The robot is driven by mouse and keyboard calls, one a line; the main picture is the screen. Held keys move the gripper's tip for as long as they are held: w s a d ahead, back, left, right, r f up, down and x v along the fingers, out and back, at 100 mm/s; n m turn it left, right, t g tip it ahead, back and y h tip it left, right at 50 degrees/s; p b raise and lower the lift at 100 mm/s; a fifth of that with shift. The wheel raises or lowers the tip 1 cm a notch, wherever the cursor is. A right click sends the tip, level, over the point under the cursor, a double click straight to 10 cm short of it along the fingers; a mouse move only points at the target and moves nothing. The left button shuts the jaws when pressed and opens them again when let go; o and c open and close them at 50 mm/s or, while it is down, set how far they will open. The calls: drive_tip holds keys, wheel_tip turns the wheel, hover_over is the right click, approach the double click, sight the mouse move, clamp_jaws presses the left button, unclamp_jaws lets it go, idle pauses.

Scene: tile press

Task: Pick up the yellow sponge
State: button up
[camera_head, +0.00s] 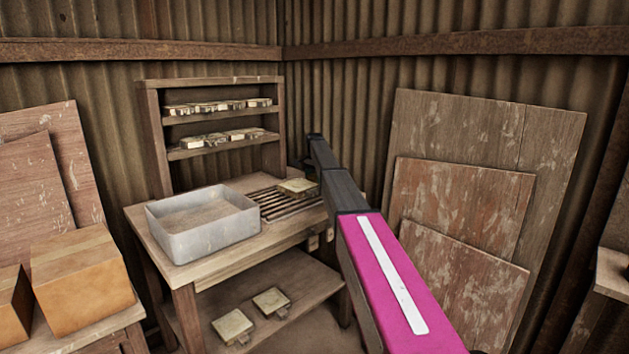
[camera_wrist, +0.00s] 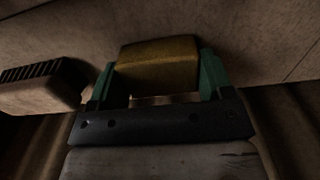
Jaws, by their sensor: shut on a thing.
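The yellow sponge (camera_wrist: 158,62) shows in the wrist view as a dull yellow block. My gripper (camera_wrist: 158,76) is shut on it, with one green finger at each side. I cannot tell whether the sponge touches the surface behind it. In the head view my arm hides the gripper, and the sponge does not show there.
A brush-like block with dark bristles (camera_wrist: 42,84) lies left of the sponge. In the head view, the wooden bench (camera_head: 150,237) bears a grey tub (camera_head: 205,240) and a slatted rack (camera_head: 280,205) with a tile (camera_head: 297,186). Boards (camera_head: 470,120) lean at right.

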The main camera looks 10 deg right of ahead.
sight(313, 176)
drive_tip(key=shift+r, duration=0.5)
drive_tip(key=r, duration=0.2)
drive_tip(key=a+r, duration=0.1)
drive_tip(key=shift+s+r, duration=0.4)
drive_tip(key=s+a+r, duration=0.5)
drive_tip(key=a+r, duration=0.1)
drive_tip(key=a, duration=0.2)
drive_tip(key=shift+s+a, duration=0.25)
drive_tip(key=shift+a, duration=0.1)
drive_tip(key=shift+o, duration=0.4)
drive_tip(key=shift+r, duration=0.1)
drive_tip(key=s+a+r+t+y, duration=0.1)
drive_tip(key=s+a+r+y, duration=0.15)
drive_tip(key=s+a, duration=1.45)
drive_tip(key=s+a+r+y, duration=0.1)
drive_tip(key=s+a+r, duration=0.2)
drive_tip(key=s+a, duration=1.45)
drive_tip(key=shift+s+d+f, duration=0.15)
drive_tip(key=shift+d+f, duration=0.15)
drive_tip(key=shift+f, duration=1.5)
drive_tip(key=shift+s+d+f, duration=0.15)
drive_tip(key=shift+d+f, duration=0.2)
drive_tip(key=shift+f, duration=1.45)
drive_tip(key=shift+s+d+f, duration=0.15)
drive_tip(key=shift+d+f, duration=0.15)
drive_tip(key=shift+f, duration=1.5)
